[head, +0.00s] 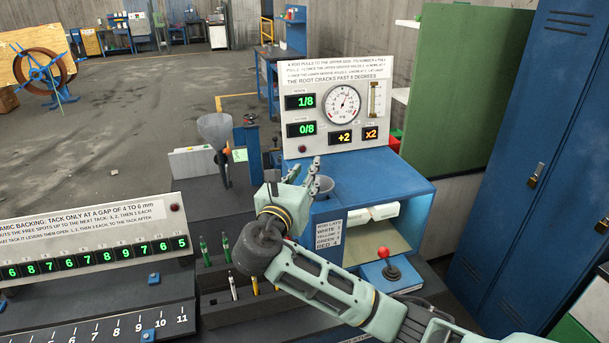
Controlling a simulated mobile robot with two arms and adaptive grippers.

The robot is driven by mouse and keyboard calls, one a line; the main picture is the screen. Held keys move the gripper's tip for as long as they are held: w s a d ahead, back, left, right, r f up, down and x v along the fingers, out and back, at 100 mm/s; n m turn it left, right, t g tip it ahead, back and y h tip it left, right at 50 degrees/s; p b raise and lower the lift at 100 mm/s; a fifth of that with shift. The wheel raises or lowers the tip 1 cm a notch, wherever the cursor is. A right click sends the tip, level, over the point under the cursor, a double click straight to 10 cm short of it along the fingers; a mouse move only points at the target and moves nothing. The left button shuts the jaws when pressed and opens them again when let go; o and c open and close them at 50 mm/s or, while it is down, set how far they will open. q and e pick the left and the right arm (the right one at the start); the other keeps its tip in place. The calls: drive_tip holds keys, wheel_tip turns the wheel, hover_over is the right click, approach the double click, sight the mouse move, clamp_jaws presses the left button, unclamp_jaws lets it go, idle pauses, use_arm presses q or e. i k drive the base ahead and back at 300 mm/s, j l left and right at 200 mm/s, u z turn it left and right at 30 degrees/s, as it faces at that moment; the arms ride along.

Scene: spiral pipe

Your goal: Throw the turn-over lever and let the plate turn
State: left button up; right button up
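A red-knobbed lever (383,254) stands on a small blue box at the front right of the blue cabinet. No label on it is readable, so I cannot tell whether it is the turn-over lever. I cannot clearly identify the plate that turns. My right gripper (311,174) is raised at the left front of the blue cabinet, in front of the display panel, up and left of the red knob and apart from it. Its fingers are spread and nothing shows between them. My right forearm crosses the lower middle. My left gripper is out of view.
The display panel (378,139) with a round dial stands on the blue cabinet (385,172). A grey funnel (214,128) stands left. A dark rack holds several rods. A numbered panel (90,240) fills the lower left. Blue lockers (530,130) bound the right.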

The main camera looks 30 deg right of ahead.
sight(383, 252)
drive_tip(key=z, duration=1.5)
